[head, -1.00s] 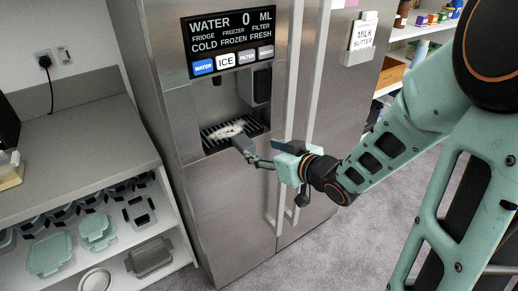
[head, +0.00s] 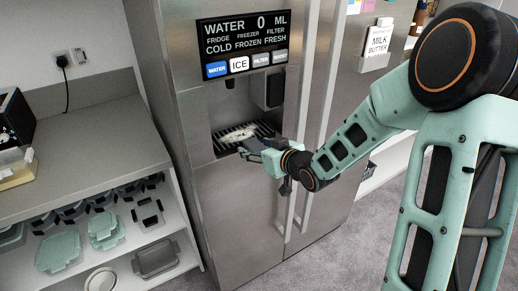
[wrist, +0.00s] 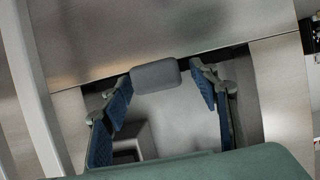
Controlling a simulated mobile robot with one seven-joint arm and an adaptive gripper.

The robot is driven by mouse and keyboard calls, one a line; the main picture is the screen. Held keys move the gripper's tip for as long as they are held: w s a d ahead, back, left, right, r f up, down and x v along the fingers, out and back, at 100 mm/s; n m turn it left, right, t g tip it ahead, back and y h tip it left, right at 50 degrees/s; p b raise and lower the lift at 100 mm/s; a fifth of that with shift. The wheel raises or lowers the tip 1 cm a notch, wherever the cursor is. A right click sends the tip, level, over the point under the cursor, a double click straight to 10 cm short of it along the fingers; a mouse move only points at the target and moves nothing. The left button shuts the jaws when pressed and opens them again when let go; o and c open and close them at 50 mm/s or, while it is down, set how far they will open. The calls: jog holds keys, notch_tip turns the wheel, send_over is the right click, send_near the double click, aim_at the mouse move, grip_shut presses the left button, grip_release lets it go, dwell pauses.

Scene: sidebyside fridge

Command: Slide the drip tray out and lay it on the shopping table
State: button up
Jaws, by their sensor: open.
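The drip tray (head: 262,129) is a dark slatted grille at the bottom of the fridge's dispenser recess, with a whitish patch on top. It sits in the recess. My gripper (head: 247,150) is at the tray's front edge, in front of the fridge door, and partly hides that edge. In the wrist view, my gripper (wrist: 160,88) is open, with its two blue-padded fingers wide apart. A grey rounded tab (wrist: 156,73) shows between the fingertips, with gaps on both sides; it seems to be the tray's front pull. I cannot tell if anything touches it.
The steel fridge (head: 238,210) has long vertical door handles (head: 318,110) just right of my gripper. A grey counter (head: 90,150) stands at the left, with containers on shelves below. A white holder labelled milk and butter (head: 378,45) is on the right door. The shopping table is not recognisable here.

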jog(key=shift+c, duration=0.6)
jog(key=c, duration=1.3)
jog(key=o, duration=0.6)
jog(key=c, duration=0.6)
jog(key=shift+o, duration=0.2)
jog(key=s+d+p, duration=0.1)
jog(key=s+d, duration=0.5)
jog(key=s, duration=0.2)
jog(key=shift+s, duration=0.4)
jog(key=shift+d+r+p, duration=0.1)
jog(key=shift+r+p, duration=0.15)
jog(key=shift+p, duration=1.4)
jog(key=p, duration=0.3)
jog(key=s+p, duration=0.1)
jog(key=p, duration=0.2)
jog(key=shift+s+d+p, duration=0.3)
jog(key=shift+d, duration=0.1)
